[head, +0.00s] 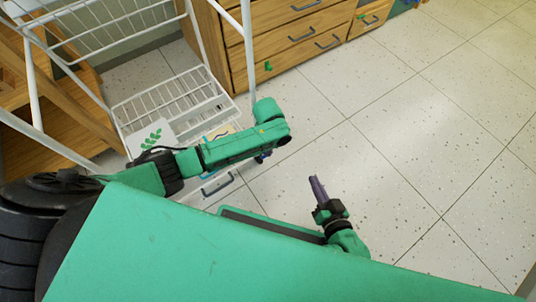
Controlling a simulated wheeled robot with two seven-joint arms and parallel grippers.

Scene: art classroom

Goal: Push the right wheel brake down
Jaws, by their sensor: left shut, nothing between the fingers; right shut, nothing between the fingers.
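A white wire cart (247,50) stands at the left. Its near right corner is behind my green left arm, so I cannot make out the right wheel brake clearly. A small dark blue part (262,158) shows just under that arm, near the floor. I cannot tell whether it is a caster or part of my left gripper. My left gripper is otherwise hidden behind the arm. My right gripper (317,186) is shut and empty, its purple-grey fingers pointing away from my body, over the floor to the right of the dark part and apart from it.
Wooden drawers (300,38) with dark handles stand behind the cart, with a small green item (268,67) at their front. A card with a green leaf print (152,137) is at the cart's lower level. The speckled tile floor (410,130) at the right is clear.

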